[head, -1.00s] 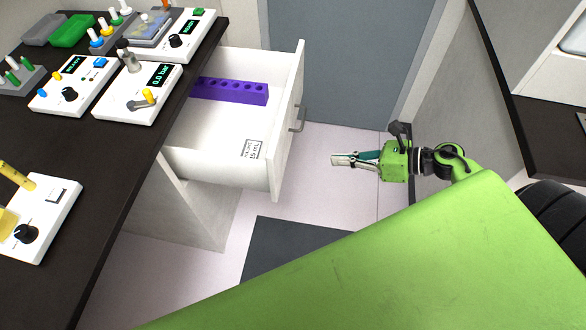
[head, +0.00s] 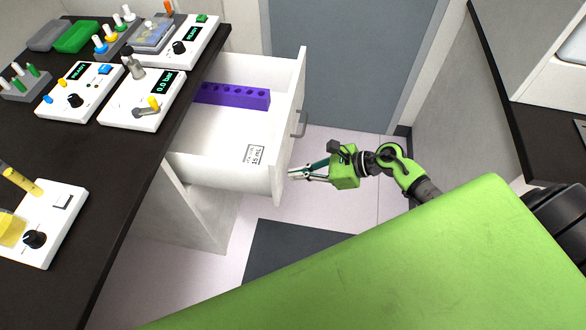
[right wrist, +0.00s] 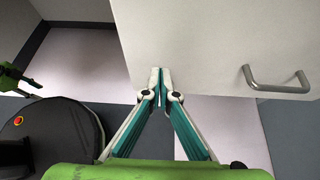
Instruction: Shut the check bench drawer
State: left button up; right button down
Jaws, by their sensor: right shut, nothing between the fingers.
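The check bench drawer (head: 215,153) stands pulled out from under the dark bench top (head: 120,190). It is white and holds a purple rack (head: 236,97). Its grey bar handle (head: 299,122) is on the front panel. My right gripper (head: 292,174) is shut and empty, just in front of the near lower part of the drawer front. In the right wrist view its fingertips (right wrist: 160,70) overlap the lower edge of the white front panel (right wrist: 200,35), left of the handle (right wrist: 277,80). I cannot tell whether they touch it.
Several white devices (head: 145,100) and a rack with green-topped items (head: 25,85) stand on the bench top. A grey door (head: 330,60) is behind. Another dark counter (head: 545,130) is at the right. Open floor lies between.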

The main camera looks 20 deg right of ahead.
aim_at(189, 155)
jog(key=shift+w+a, duration=0.4)
jog(key=shift+a, duration=0.2)
jog(key=w+a+b, duration=0.1)
jog(key=w+a, duration=0.4)
jog(key=a, duration=0.3)
jog(key=w+a+b, duration=0.2)
jog(key=w+a, duration=0.3)
jog(key=a, duration=0.3)
jog(key=w+a+b, duration=0.1)
jog(key=w+a, duration=0.5)
jog(key=a, duration=0.1)
jog(key=shift+a+b, duration=0.4)
jog(key=shift+w+a, duration=0.3)
jog(key=shift+a, duration=0.05)
jog(key=shift+r, duration=0.15)
jog(key=shift+a+r, duration=0.1)
